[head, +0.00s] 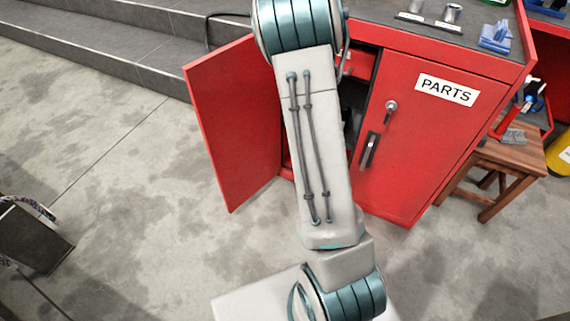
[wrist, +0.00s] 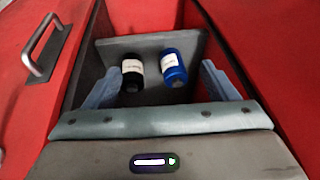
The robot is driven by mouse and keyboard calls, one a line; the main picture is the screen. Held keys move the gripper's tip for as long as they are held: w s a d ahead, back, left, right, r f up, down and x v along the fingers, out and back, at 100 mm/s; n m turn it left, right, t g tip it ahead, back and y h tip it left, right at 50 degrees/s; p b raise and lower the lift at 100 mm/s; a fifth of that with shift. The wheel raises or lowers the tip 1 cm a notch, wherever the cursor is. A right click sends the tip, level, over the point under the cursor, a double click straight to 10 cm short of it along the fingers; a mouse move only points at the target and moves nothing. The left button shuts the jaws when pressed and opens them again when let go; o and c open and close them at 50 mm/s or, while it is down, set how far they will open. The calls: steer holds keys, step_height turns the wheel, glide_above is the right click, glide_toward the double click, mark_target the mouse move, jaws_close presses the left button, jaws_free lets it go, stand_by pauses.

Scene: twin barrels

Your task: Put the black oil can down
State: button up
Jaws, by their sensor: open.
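In the wrist view, the black oil can (wrist: 131,76) with a white label is on the grey shelf (wrist: 150,46) inside the red cabinet. A blue can (wrist: 173,67) with a white label is just to its right, a small gap apart. My gripper (wrist: 160,86) is open, its two pale blue fingers wide apart. Both cans show between the fingers, the black one closer to the left finger. I cannot tell whether either finger touches the can. In the head view my arm hides the gripper and the cans.
The red cabinet's left door (head: 232,120) stands open. Its right door (head: 418,125), with a PARTS sign (head: 447,90), is shut. A wooden stool (head: 500,165) stands at the right. Grey steps (head: 110,45) are at the back left. The concrete floor left of the cabinet is mostly clear.

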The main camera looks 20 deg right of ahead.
steer(key=s+a+r+n+y, duration=0.25)
steer(key=s+a+r, duration=0.4)
steer(key=a, duration=0.45)
steer(key=s+a+r+n, duration=0.1)
steer(key=s+a+n, duration=0.1)
steer(key=s, duration=0.5)
steer(key=s+a+r+n+g, duration=0.1)
steer(key=s+a+r+n, duration=0.1)
steer(key=s+a, duration=0.3)
steer(key=s+a+r+n+g, duration=0.1)
steer(key=s+a+r+n, duration=0.1)
steer(key=s, duration=0.7)
steer(key=shift+s+a+r+n, duration=0.15)
steer(key=shift+s+a+n, duration=0.1)
steer(key=shift+a+n, duration=0.45)
steer(key=shift+a+h, duration=0.15)
steer(key=shift+h, duration=0.1)
